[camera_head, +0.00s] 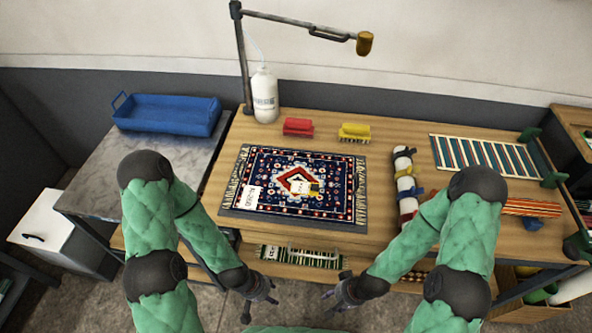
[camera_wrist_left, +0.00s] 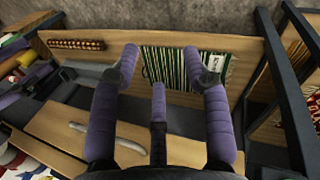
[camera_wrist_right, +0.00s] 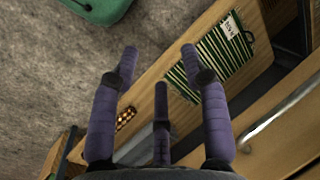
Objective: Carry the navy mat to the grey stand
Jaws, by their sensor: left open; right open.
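The navy mat (camera_head: 268,170) lies flat on the wooden bench, patterned in red, white and blue with pale fringes at both ends. A white label and a small yellow item lie on it. The grey stand (camera_head: 92,182) is to the left of the bench, with a blue tray on its back part and its front part bare. My left gripper (camera_head: 262,304) is open and empty in front of the bench, below the mat's front edge; its fingers also show in the left wrist view (camera_wrist_left: 160,62). My right gripper (camera_head: 332,297) is open and empty to its right; its fingers show in the right wrist view (camera_wrist_right: 158,58).
The blue tray (camera_head: 167,115) takes up the stand's back. A green striped mat (camera_head: 300,256) lies on the lower shelf.

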